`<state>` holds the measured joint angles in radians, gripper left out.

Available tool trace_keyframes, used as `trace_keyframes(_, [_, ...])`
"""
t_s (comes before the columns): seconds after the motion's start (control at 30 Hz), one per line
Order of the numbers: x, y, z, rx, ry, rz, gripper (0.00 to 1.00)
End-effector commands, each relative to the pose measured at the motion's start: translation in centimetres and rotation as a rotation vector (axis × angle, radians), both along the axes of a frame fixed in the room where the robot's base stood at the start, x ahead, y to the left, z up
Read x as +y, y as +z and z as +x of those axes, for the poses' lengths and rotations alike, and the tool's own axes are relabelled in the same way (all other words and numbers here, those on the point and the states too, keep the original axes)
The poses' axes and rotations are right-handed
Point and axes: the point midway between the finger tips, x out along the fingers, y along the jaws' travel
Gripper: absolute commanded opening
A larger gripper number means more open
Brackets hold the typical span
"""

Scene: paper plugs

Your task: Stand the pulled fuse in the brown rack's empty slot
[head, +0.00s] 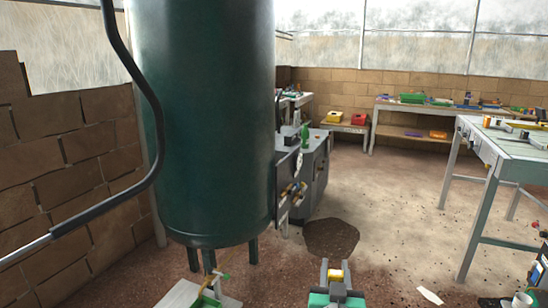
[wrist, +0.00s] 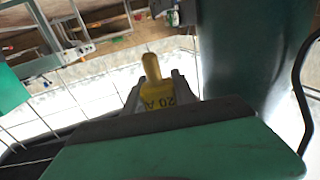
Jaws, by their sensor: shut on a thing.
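My gripper (head: 337,275) shows at the bottom middle of the head view, with the floor behind it. It is shut on a yellow fuse (wrist: 158,92), which has a rounded narrow end and a body marked "20 A" in the wrist view. The fuse also shows as a small yellow piece between the fingers in the head view (head: 335,275). The gripper fingers (wrist: 158,90) press on both sides of the fuse body. I cannot make out a brown rack or its empty slot in either view.
A large dark green tank (head: 205,120) on legs stands close at the left. A grey cabinet (head: 312,165) is behind it. A workbench (head: 505,155) stands at the right and a long table (head: 440,108) at the back. The floor between them is mostly open, with a dark patch (head: 331,238).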

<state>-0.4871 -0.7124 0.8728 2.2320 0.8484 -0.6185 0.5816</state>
Motion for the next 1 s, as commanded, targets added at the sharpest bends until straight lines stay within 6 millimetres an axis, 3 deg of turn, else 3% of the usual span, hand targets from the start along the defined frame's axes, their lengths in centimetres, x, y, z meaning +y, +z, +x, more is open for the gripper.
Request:
trace_keyframes(0.03, [-0.1, 1.5, 0.2, 0.003, 0.014, 0.001, 0.0])
trace_keyframes(0.17, [0.0, 3.1, 0.7, 0.003, 0.075, 0.001, 0.0])
trace_keyframes(0.4, [-0.7, 8.3, 0.6, 0.0, 0.157, 0.002, 0.0])
trace_keyframes(0.5, [-1.0, 9.6, 0.3, 0.001, 0.165, 0.001, 0.0])
trace_keyframes(0.63, [-1.2, 9.6, 0.1, 0.001, 0.168, 0.0, 0.0])
trace_keyframes(0.77, [-1.1, 6.9, -0.8, 0.007, 0.17, 0.0, 0.0])
trace_keyframes(0.83, [-1.1, 5.3, -2.1, 0.006, 0.17, 0.0, 0.0])
trace_keyframes(1.0, [-1.1, 7.8, -3.9, -0.01, 0.17, -0.001, 0.0])
